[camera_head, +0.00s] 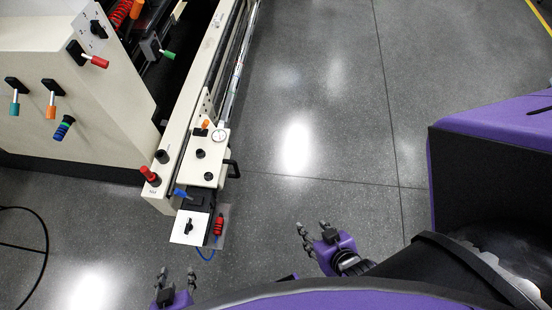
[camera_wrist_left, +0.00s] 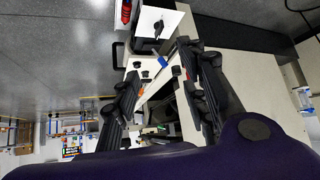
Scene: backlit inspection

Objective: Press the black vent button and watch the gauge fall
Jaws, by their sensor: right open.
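A small round gauge (camera_head: 220,134) with a white face sits on the cream carriage of the machine; its needle is too small to read. Black round knobs or buttons show on the same carriage, one (camera_head: 201,154) just below the gauge and another (camera_head: 209,176) nearer me. I cannot tell which is the vent button. My left gripper (camera_head: 175,276) is open and empty at the bottom, short of the machine's near end. In the left wrist view its spread fingers (camera_wrist_left: 160,64) frame the carriage beyond. My right gripper (camera_head: 313,228) is open and empty above the floor, right of the machine.
A red knob (camera_head: 150,176) and a blue lever (camera_head: 182,193) stand at the machine's near end. A white plate with a black knob (camera_head: 189,228) and a red coiled part (camera_head: 218,226) are closest to me. Colored levers line the cabinet (camera_head: 95,115) at left.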

